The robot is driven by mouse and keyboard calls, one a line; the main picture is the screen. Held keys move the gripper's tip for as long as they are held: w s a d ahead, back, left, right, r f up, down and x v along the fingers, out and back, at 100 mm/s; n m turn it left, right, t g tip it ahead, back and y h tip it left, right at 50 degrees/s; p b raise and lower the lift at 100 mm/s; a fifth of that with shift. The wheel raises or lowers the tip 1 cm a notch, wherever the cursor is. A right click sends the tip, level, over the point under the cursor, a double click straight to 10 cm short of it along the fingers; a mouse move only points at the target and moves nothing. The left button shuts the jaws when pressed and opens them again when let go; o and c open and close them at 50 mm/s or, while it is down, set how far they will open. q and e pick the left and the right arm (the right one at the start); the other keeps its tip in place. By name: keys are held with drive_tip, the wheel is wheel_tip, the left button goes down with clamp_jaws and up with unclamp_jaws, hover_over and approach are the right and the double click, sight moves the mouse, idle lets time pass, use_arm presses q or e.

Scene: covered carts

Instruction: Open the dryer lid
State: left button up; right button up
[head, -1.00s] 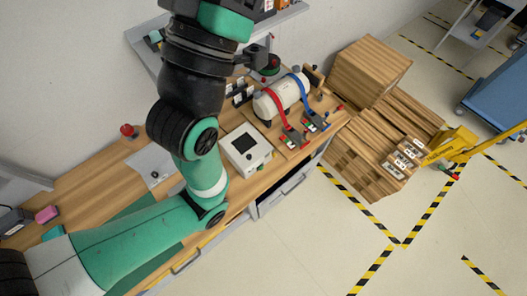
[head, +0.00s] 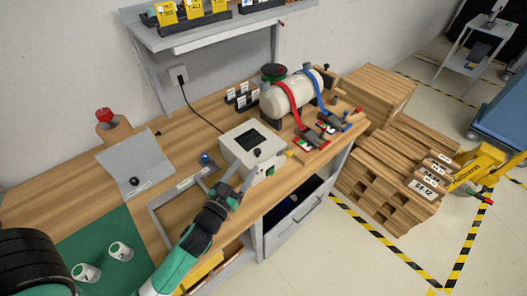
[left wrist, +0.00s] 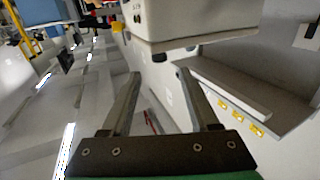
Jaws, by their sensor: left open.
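The dryer (head: 262,169) is a pale box on the bench with a dark window in its top, and its lid looks shut. A small dark knob (head: 257,153) sits at its front edge. My left gripper (head: 241,175) is open and empty, close to the dryer's front left side. In the left wrist view, the dryer (left wrist: 195,18) fills the top, with a dark knob (left wrist: 160,57) just beyond and between the open fingers (left wrist: 158,77). I cannot tell whether a finger touches the box. My right gripper is not in view.
A white tank (head: 291,94) with red and blue straps stands behind and right of the dryer. A grey frame (head: 163,222) lies on the bench to the left, near a green mat (head: 100,240) with two white cylinders. A shelf (head: 215,32) hangs above the back.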

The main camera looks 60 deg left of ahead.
sight(262, 150)
use_arm(q)
drive_tip(key=p+x, duration=0.1)
drive_tip(key=x, duration=1)
drive_tip(key=shift+w+a+r, duration=0.1)
drive_tip(key=shift+w, duration=0.2)
clamp_jaws()
idle(0.8)
